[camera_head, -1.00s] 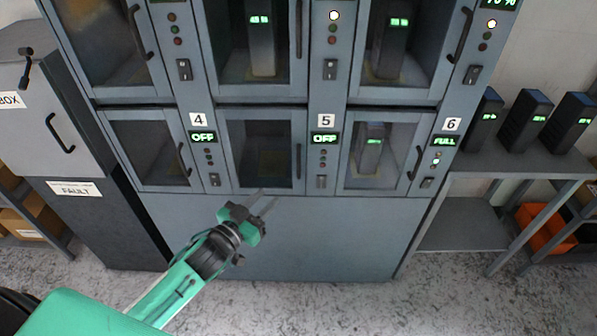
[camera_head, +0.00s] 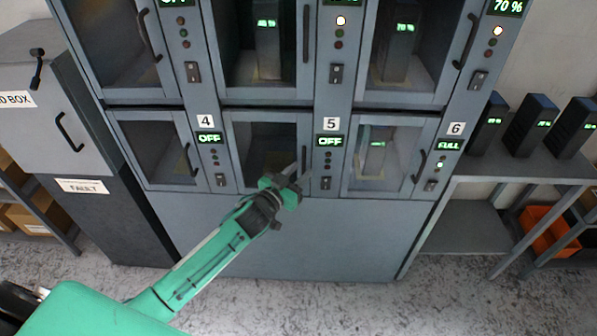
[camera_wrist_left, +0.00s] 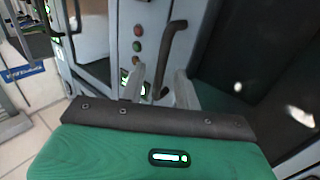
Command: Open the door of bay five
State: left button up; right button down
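Bay five (camera_head: 265,150) is in the lower middle of the cabinet, with its label 5 and a green OFF display (camera_head: 331,141) to its right. Its glazed door is shut and the inside looks dark, with no lit pack visible. Its dark vertical handle (camera_head: 304,158) is on the door's right edge. My left gripper (camera_head: 300,176) is at the handle's lower end. In the left wrist view the fingers (camera_wrist_left: 160,88) are apart, and the handle (camera_wrist_left: 172,50) runs down between or just beyond them; I cannot tell if they touch it. My right gripper is out of view.
Bay six (camera_head: 378,155), right of bay five, holds a pack and reads FULL. Bay four (camera_head: 155,150) reads OFF. A grey shelf (camera_head: 520,165) with several black packs stands at right. The floor before the cabinet is clear.

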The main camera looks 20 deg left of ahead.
pick_arm(q)
grip_shut()
jog(key=shift+s, duration=0.1)
